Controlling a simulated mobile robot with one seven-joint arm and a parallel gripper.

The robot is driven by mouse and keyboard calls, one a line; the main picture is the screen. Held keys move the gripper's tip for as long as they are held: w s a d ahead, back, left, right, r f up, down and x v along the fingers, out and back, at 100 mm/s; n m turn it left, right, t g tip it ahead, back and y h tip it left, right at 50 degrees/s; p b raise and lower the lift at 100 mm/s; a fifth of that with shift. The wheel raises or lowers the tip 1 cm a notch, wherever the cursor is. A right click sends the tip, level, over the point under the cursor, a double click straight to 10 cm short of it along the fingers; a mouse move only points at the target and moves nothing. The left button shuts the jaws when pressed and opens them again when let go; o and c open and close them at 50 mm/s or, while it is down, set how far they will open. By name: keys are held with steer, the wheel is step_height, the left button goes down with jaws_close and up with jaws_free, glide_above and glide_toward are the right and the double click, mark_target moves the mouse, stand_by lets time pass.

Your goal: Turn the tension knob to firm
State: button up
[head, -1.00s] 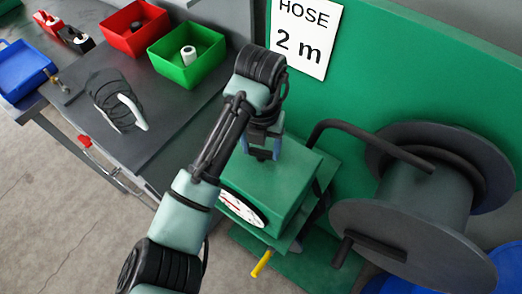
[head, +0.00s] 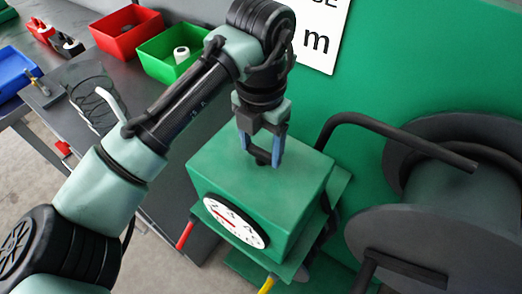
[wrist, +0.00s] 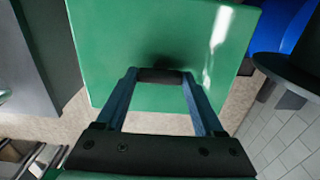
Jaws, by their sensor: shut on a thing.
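My gripper (head: 262,158) points down onto the top of the green box (head: 215,168), its two blue fingers on either side of a small dark knob. In the wrist view the dark knob (wrist: 160,75) spans the space between the fingertips, and the green box top (wrist: 110,40) lies behind it. The fingers cover most of the knob, so I cannot see any mark or its setting. A white round dial (head: 232,222) with a red needle is on the front of the box.
A dark hose reel (head: 440,240) stands at the right, with a black bent tube (head: 400,138) reaching toward the box. Red (head: 186,234) and yellow (head: 267,285) handles stick out low. A green bin (head: 150,62) and a red bin (head: 103,40) stand on the grey bench at left.

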mark_target(261, 150)
stand_by(0.4)
steer(key=o, duration=1.4)
step_height(261, 150, up, 13)
